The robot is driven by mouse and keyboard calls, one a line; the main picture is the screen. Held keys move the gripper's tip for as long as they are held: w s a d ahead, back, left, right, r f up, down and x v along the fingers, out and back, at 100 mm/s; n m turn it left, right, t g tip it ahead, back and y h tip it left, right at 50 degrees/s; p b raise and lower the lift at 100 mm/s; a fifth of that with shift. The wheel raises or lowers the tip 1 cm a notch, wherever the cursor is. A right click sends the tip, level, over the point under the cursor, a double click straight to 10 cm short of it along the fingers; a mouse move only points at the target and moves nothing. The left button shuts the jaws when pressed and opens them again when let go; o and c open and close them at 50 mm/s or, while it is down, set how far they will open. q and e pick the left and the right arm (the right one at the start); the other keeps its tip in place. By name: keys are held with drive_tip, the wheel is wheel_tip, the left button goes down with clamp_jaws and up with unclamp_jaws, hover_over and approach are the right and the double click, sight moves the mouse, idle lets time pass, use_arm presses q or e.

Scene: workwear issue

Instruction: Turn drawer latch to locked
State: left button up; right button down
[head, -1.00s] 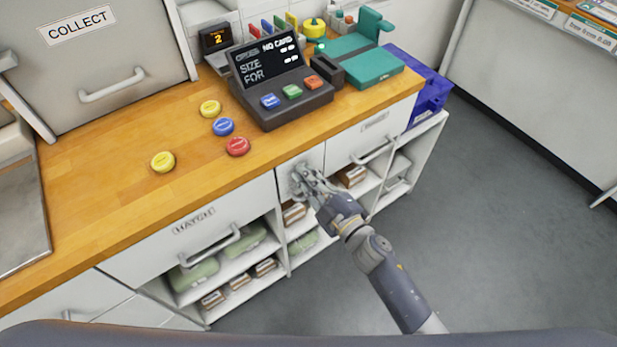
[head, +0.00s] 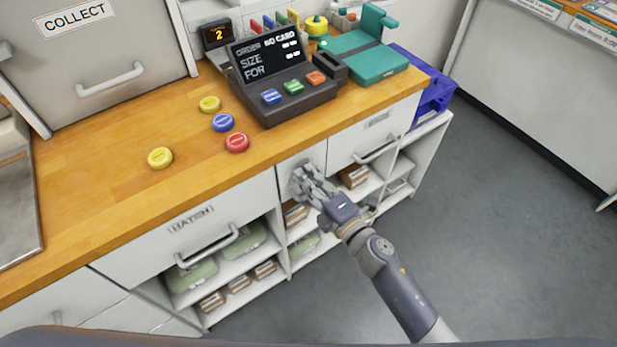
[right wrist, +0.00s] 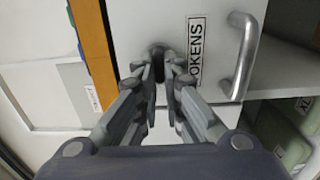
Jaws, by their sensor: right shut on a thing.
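The drawer latch (right wrist: 157,54) is a small dark knob on a pale cabinet front, seen in the right wrist view between my fingertips. Its pointing direction cannot be made out. My right gripper (head: 303,176) is shut on the latch, reaching the narrow panel below the counter edge; its fingertips also show in the right wrist view (right wrist: 160,70). In the head view the fingers cover the latch. Beside it is a white drawer (head: 345,144) with a bar handle (head: 376,151); its label reads "OKENS" in the right wrist view (right wrist: 196,52), partly covered. My left gripper is not in view.
A wooden counter (head: 100,195) runs above the drawers, with a black order terminal (head: 290,95), several coloured discs and a green device (head: 375,68) on it. Open shelves below hold brown boxes and green bundles (head: 190,277). Grey floor (head: 510,230) at right is clear.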

idle(0.4)
drive_tip(key=c, duration=1.7)
unclamp_jaws()
drive_tip(key=v, duration=1.2)
drive_tip(key=shift+f, duration=0.1)
